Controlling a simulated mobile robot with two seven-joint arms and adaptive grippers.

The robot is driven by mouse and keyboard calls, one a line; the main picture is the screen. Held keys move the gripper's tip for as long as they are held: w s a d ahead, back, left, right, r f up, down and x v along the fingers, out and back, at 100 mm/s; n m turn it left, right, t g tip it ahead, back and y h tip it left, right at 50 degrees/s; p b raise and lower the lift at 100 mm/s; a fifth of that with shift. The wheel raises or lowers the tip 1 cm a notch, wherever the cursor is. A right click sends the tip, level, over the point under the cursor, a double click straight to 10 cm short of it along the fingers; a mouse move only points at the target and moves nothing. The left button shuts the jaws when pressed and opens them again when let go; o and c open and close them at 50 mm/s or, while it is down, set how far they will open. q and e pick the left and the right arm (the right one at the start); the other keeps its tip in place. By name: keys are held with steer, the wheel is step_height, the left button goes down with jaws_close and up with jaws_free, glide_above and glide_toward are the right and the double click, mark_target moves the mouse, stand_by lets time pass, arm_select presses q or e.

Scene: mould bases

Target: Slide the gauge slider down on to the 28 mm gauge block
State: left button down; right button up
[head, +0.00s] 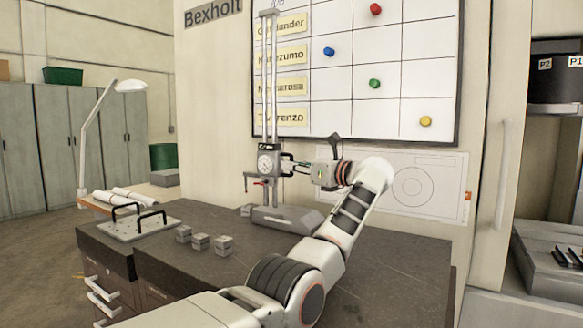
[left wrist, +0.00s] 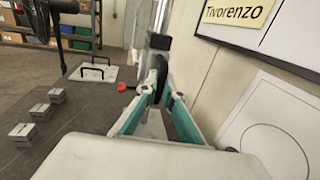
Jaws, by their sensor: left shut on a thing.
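The height gauge has two upright columns and a grey base (head: 285,218) on the dark bench. Its gauge slider (head: 266,162), with a round dial and a red knob, sits low on the columns. A small grey block (head: 246,210) lies at the left end of the base, below the slider's jaw, with a gap between; I cannot read its size. My left gripper (head: 287,165) is shut on the slider from the right. In the left wrist view its fingers (left wrist: 161,92) close on a dark part of the slider (left wrist: 158,66). My right gripper is not in view.
Several loose grey blocks (head: 200,242) stand at the bench front. A plate with two black handles (head: 138,222) lies at the left. A whiteboard (head: 385,72) with coloured magnets and a drawing sheet (head: 420,188) are on the wall behind. The bench's right part is clear.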

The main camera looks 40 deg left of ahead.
arm_select(q)
steer(key=c, duration=2.5)
jaws_free()
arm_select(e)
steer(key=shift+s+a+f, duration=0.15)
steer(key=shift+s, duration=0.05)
arm_select(q)
steer(key=d, duration=0.8)
steer(key=s+d, duration=0.1)
steer(key=d, duration=0.3)
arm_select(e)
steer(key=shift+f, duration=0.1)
